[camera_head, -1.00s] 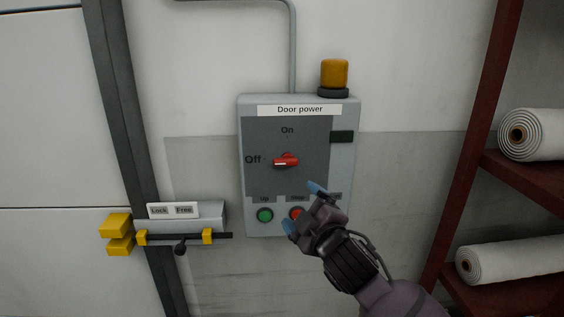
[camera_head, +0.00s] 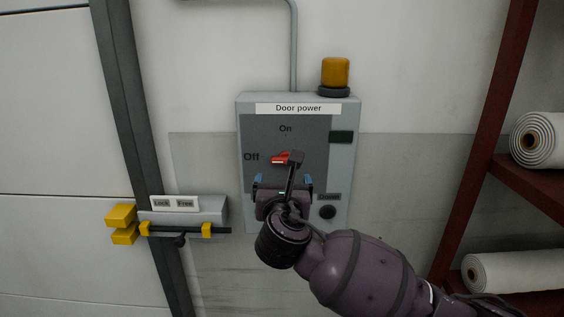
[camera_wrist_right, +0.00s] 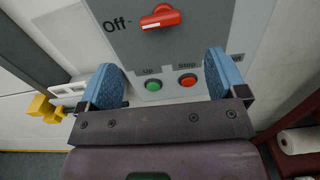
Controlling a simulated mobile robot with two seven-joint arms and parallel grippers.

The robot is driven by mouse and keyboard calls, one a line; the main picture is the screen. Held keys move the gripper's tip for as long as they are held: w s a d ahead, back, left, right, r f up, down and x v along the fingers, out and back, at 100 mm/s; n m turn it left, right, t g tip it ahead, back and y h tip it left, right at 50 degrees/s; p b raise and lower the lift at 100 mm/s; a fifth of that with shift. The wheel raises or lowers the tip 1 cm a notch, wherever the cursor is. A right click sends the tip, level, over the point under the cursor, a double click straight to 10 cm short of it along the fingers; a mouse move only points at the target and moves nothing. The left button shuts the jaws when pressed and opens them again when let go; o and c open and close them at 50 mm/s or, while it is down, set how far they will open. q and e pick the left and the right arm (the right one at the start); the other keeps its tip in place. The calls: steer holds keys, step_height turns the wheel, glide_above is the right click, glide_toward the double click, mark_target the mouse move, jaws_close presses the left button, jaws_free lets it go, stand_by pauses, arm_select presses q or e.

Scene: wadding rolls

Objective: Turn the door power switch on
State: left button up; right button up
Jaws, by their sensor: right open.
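The red door power switch (camera_head: 280,158) sits on the grey "Door power" box (camera_head: 243,140) on the wall. Its handle lies nearly level, toward the "Off" label. My right gripper (camera_head: 283,180) is open in front of the box, just below the switch, and part of it overlaps the switch. In the right wrist view the switch (camera_wrist_right: 161,17) is ahead of and above the open blue fingertips (camera_wrist_right: 165,80), with nothing between them. The green Up button (camera_wrist_right: 153,86) and red Stop button (camera_wrist_right: 187,80) show between the fingers. My left gripper is not in view.
An amber lamp (camera_head: 335,72) tops the box. A lock bar with yellow blocks (camera_head: 187,229) is at the lower left by the dark door frame (camera_head: 130,120). A dark red rack (camera_head: 484,140) with white rolls (camera_head: 538,139) stands at the right.

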mark_target(283, 161)
steer(key=w, duration=1)
steer(key=shift+w+p, duration=0.4)
steer(key=c, duration=0.9)
